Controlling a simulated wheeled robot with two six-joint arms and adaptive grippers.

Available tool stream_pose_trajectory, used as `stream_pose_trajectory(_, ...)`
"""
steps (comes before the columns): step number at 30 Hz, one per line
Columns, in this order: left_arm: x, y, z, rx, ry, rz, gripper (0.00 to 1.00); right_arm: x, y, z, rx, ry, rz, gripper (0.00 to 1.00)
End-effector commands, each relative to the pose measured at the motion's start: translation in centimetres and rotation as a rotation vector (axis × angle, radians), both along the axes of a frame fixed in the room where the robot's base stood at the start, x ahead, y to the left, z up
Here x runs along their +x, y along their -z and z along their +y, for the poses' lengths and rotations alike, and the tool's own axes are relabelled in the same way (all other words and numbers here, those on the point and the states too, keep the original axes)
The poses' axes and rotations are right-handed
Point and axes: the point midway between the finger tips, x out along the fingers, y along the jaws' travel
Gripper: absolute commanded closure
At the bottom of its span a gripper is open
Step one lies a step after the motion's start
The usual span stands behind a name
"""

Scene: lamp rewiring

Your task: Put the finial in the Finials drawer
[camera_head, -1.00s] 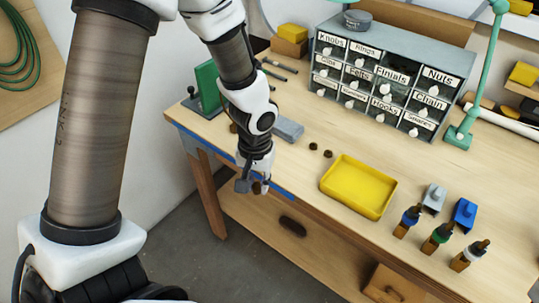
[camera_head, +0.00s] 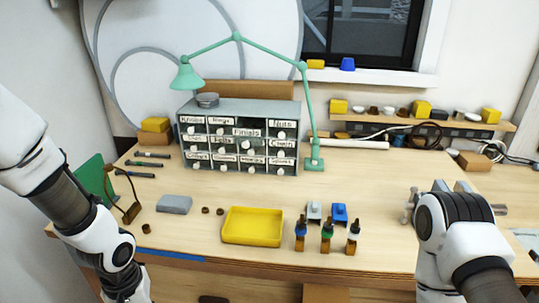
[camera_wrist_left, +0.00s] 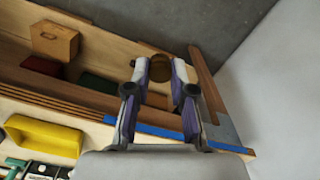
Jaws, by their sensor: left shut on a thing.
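The grey drawer cabinet (camera_head: 245,106) stands at the back of the bench with labelled drawers. The Finials drawer (camera_head: 246,132) in its top row sits forward and lower than its neighbours, with a dark gap above it, so it looks pulled out. My left gripper (camera_wrist_left: 160,72) is shut on a small brown piece (camera_wrist_left: 160,66), apparently the finial, mostly hidden between the fingers. In the head view the left gripper is below the picture's edge.
A yellow tray (camera_head: 252,226) lies mid-bench, with small bottles (camera_head: 327,235) to its right. A grey block (camera_head: 174,204) and a green plate (camera_head: 96,182) are at the left. A green lamp (camera_head: 313,120) arches over the cabinet. Bench between tray and cabinet is mostly clear.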

Motion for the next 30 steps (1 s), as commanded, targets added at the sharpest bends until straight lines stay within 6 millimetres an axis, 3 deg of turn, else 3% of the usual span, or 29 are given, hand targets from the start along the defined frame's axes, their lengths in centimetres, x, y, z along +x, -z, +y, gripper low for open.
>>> stream_pose_trajectory(4,-0.6,2.4,-0.1,0.0,0.018,0.007,0.98,0.1,0.5,0.0,0.0,0.0,-0.001,0.64)
stream_pose_trajectory(6,0.2,3.8,-0.2,0.002,0.006,0.007,0.98,0.1,0.7,0.0,0.0,0.0,-0.001,0.64)
stream_pose_trajectory(17,3.7,6.6,-1.9,0.002,0.012,0.003,0.98,0.0,1.2,0.0,0.0,0.0,-0.001,0.64)
stream_pose_trajectory(24,8.1,8.5,-5.0,0.004,0.107,0.0,0.98,0.0,1.6,0.0,0.0,0.0,-0.001,0.64)
stream_pose_trajectory(30,11.4,7.7,-7.3,0.001,0.238,0.001,0.98,0.0,1.5,0.0,0.0,0.0,-0.001,0.64)
